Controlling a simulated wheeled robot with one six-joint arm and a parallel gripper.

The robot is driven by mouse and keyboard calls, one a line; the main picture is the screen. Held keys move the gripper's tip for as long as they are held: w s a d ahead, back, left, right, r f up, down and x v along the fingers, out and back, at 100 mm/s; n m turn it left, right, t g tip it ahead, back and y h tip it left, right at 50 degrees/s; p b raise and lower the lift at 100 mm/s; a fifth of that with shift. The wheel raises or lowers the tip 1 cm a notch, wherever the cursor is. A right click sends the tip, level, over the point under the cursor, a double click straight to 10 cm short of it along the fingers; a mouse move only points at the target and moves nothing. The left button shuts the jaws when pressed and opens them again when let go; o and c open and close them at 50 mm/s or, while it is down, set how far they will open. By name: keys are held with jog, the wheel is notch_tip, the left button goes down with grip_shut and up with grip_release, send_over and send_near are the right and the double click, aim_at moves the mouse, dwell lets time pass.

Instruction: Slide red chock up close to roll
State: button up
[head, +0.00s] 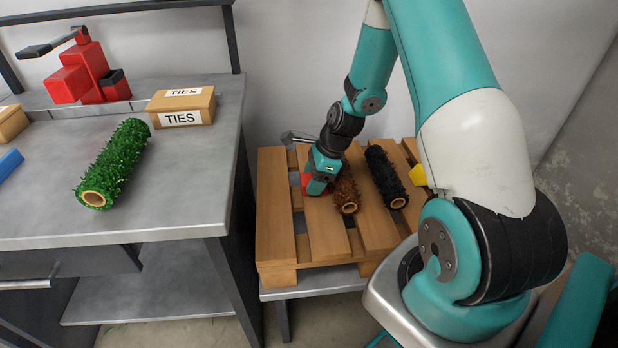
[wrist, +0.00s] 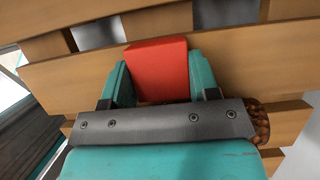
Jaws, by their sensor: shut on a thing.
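The red chock (wrist: 158,68) is between the two teal fingers of my gripper (wrist: 157,80) in the wrist view, low over the pallet slats. In the head view my gripper (head: 318,186) is at the left side of the brown roll (head: 346,190), and a bit of the red chock (head: 305,183) shows at its left. The brown roll also shows at the right edge of the wrist view (wrist: 262,122), mostly hidden behind my gripper. My gripper is shut on the chock. Whether the chock touches the roll cannot be told.
The wooden pallet (head: 275,215) also carries a black roll (head: 385,178) to the right and a yellow block (head: 418,175) beyond it. On the metal bench (head: 190,215) are a green roll (head: 115,165), a TIES box (head: 182,106) and a red tool (head: 88,75).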

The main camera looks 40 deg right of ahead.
jog(key=shift+s+d, duration=0.1)
jog(key=shift+d, duration=0.05)
jog(key=o, duration=1.1)
jog(key=shift+r, duration=0.1)
jog(key=p+v, duration=0.3)
jog(key=v, duration=1.4)
jog(key=shift+d+p, duration=0.2)
jog(key=shift+p, duration=0.1)
